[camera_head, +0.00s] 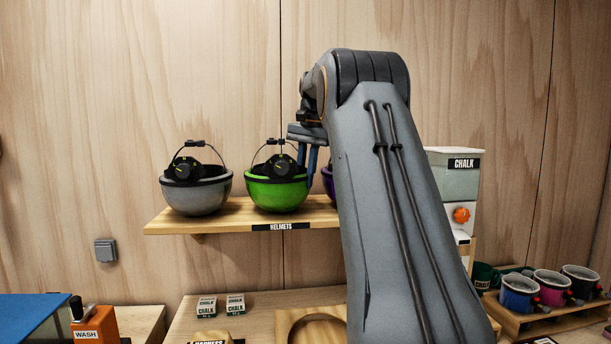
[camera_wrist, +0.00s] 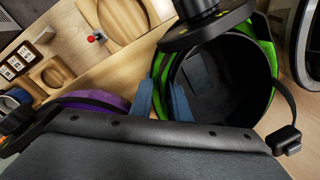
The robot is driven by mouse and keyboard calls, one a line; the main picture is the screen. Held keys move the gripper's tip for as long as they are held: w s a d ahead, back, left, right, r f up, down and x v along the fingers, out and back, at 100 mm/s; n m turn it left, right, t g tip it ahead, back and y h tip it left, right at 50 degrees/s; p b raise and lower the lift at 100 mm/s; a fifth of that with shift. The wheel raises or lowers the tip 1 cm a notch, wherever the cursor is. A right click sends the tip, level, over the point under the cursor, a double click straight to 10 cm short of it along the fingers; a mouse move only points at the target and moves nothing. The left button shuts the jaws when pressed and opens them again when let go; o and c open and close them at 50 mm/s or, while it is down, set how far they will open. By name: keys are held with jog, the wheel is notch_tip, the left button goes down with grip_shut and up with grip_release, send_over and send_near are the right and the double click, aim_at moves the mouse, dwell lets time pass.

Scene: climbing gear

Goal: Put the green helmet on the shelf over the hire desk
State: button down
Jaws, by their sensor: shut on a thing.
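The green helmet (camera_head: 277,196) sits bowl down, open side up, on the wooden shelf (camera_head: 330,213) labelled HELMETS, and looks level there. It stands between a grey helmet (camera_head: 196,196) and a purple helmet (camera_head: 328,184), which my arm mostly hides. My gripper (camera_head: 308,172) points down at the green helmet's right rim, its blue fingers shut on that rim. In the wrist view, the fingers (camera_wrist: 164,98) straddle the helmet's edge, with the green shell (camera_wrist: 265,45) and dark inside beside them. Any tiny gap under the helmet cannot be told.
The purple helmet (camera_wrist: 100,100) is close beside my fingers in the wrist view. Below the shelf is a desk (camera_head: 260,305) with small chalk boxes (camera_head: 235,304). A chalk dispenser (camera_head: 455,185) and a rack of mugs (camera_head: 550,290) stand right. The wall is close behind the shelf.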

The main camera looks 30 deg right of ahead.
jog(key=shift+f, duration=0.1)
jog(key=c, duration=1.7)
grip_release()
jog(key=shift+o, duration=0.2)
jog(key=shift+s+d+r+b, duration=0.1)
jog(key=shift+s+r+b, duration=0.1)
jog(key=shift+r, duration=1.1)
jog(key=shift+s+d+r+b, duration=0.1)
jog(key=shift+r+b, duration=0.1)
jog(key=shift+r, duration=1.05)
jog(key=shift+s+d+r+b, duration=0.1)
jog(key=shift+s+r+b, duration=0.1)
jog(key=shift+r, duration=1.1)
